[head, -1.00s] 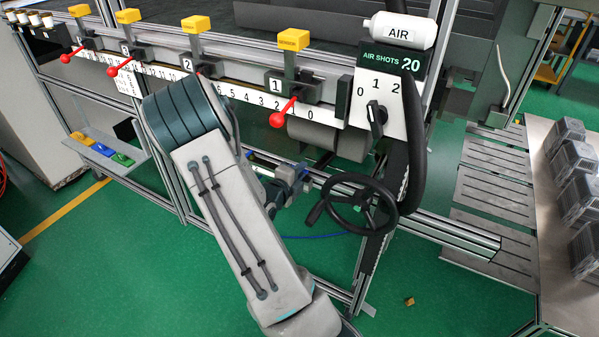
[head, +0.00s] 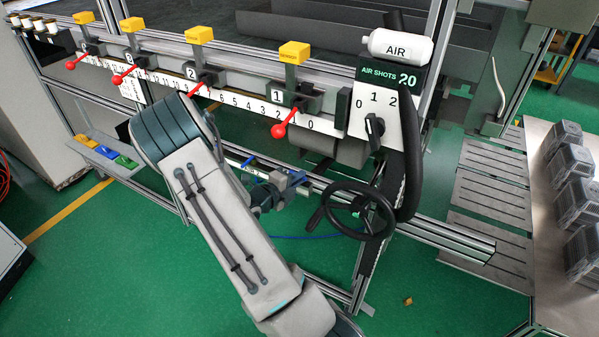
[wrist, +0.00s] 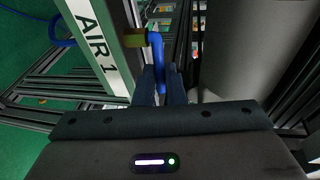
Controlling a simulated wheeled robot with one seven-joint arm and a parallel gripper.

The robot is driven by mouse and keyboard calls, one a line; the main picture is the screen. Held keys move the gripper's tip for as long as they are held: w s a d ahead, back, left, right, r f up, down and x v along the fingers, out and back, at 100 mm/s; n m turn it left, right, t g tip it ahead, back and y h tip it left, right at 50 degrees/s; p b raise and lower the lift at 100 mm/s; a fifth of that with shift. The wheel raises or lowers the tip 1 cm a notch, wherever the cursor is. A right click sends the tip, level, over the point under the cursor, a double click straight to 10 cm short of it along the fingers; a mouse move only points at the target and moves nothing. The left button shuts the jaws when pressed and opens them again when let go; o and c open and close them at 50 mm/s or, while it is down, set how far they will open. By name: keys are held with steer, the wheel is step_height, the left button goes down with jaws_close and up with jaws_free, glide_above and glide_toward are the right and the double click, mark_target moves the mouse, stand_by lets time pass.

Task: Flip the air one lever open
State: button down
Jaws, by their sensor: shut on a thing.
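The air one lever (wrist: 157,55) is a blue handle in the wrist view, bent down from a brass valve body (wrist: 134,38). A white label reading AIR 1 (wrist: 95,40) is on the metal bar left of it. My gripper (wrist: 161,80) has its two dark fingers on either side of the lever's lower part and is shut on it. The fingers hide the lever's lower end. In the head view my gripper (head: 288,181) is small, below the numbered rail, and its hold on the lever is too small to make out.
A black handwheel (head: 360,209) stands right of my gripper. Above are red-knobbed levers (head: 279,130) on the numbered rail (head: 235,99) and the AIR SHOTS panel (head: 388,78). In the wrist view a large grey cylinder (wrist: 255,50) is close on the right.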

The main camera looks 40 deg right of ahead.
steer(key=shift+w+a+m+g+y+p, duration=0.35)
steer(key=shift+a+m+g+y, duration=0.3)
steer(key=shift+m+g, duration=1.45)
steer(key=shift+w+a+m+g+y+p, duration=0.4)
steer(key=shift+m+g+y, duration=0.4)
steer(key=shift+m+g, duration=1.25)
steer(key=shift+w+a+m+g+y+p, duration=0.2)
steer(key=shift+w+a+m+g+y, duration=0.8)
steer(key=shift+g, duration=1.85)
steer(key=shift+s+d+m, duration=0.45)
steer(key=shift+h, duration=0.25)
steer(key=c, duration=1.8)
jaws_free()
steer(key=b+v, duration=0.3)
steer(key=v, duration=1)
steer(key=shift+w+a, duration=0.25)
steer(key=shift+w, duration=0.1)
